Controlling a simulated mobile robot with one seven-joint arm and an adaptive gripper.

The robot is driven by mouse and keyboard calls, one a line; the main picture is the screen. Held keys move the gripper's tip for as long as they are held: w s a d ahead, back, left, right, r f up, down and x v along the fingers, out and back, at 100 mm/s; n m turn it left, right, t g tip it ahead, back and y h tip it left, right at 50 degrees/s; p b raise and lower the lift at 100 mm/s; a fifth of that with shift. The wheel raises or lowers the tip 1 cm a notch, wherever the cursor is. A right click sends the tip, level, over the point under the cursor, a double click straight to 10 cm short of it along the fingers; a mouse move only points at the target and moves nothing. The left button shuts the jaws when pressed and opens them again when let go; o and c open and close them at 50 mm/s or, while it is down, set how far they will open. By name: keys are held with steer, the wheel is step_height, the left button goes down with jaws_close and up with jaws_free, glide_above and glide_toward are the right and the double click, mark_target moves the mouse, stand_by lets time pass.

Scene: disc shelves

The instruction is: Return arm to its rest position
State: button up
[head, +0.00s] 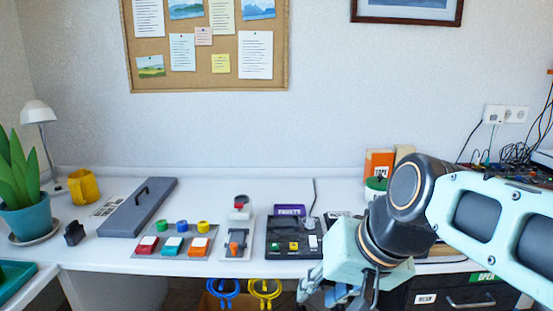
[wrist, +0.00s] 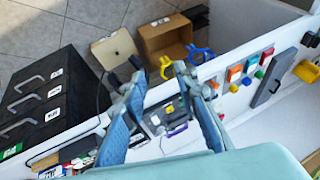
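My arm reaches in from the right side of the head view, in front of the white desk (head: 200,255). My gripper (head: 340,294) hangs low at the desk's front edge, partly cut off by the bottom of the picture. In the wrist view my gripper (wrist: 159,76) shows two fingers spread apart with nothing between them. It is above the desk's edge, beside the black tray (wrist: 156,118). The same black tray (head: 272,247) stands left of my gripper in the head view.
A black drawer cabinet (head: 430,299) stands under my arm. Blue and yellow rings (head: 222,288) hang at the desk's front. An open cardboard box (wrist: 166,40) stands on the floor. Coloured blocks (head: 172,244), a grey lidded case (head: 140,207) and a yellow mug (head: 84,187) occupy the left.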

steer(key=s+d+f+h+b, duration=0.2)
steer(key=s+d+f+h, duration=0.1)
steer(key=s+d+f, duration=0.25)
step_height(320, 180, up, 35)
steer(key=p, duration=3.5)
steer(key=shift+s+n+t, duration=0.2)
steer(key=shift+n+t, duration=0.1)
steer(key=shift+t, duration=0.1)
steer(key=shift+d, duration=0.1)
steer(key=shift+c, duration=0.3)
